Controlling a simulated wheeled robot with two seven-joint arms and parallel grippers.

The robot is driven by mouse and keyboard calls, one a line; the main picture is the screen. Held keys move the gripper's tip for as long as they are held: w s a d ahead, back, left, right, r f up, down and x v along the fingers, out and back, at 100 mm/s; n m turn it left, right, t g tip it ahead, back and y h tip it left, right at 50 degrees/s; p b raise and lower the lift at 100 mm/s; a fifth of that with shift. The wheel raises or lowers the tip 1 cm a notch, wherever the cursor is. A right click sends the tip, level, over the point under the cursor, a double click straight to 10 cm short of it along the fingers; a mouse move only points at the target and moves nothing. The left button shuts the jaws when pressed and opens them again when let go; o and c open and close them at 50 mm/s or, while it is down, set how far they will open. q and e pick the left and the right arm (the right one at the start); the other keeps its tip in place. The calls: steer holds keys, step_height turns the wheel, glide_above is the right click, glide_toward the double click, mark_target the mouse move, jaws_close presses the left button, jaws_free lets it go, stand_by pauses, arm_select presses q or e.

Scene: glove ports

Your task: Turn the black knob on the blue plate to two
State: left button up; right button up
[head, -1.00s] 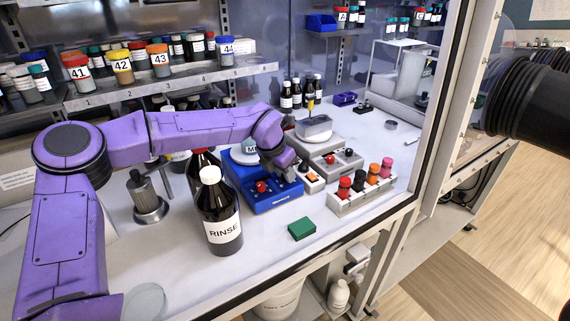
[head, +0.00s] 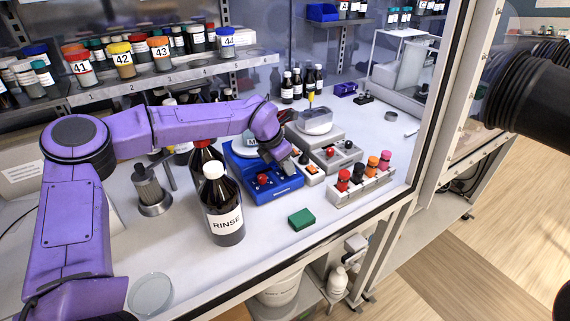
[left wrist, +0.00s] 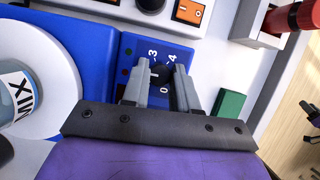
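In the left wrist view, the black knob (left wrist: 162,75) sits on this blue plate (left wrist: 128,48) among white scale numbers, including 0, 3 and 4. My left gripper (head: 292,163) reaches down over the plate and hides the knob in the head view. In the left wrist view its two grey fingers (left wrist: 163,82) stand on either side of the knob; whether they press on it is unclear. The knob's pointer is not readable.
A RINSE bottle (head: 222,208) stands left of the stirrer, and a green block (head: 301,218) lies in front.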

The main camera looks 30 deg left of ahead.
arm_select(q)
steer(key=o, duration=0.3)
steer(key=b+v, duration=0.2)
steer(key=v, duration=0.8)
steer(key=shift+r, duration=0.25)
steer(key=shift+s+a, duration=0.1)
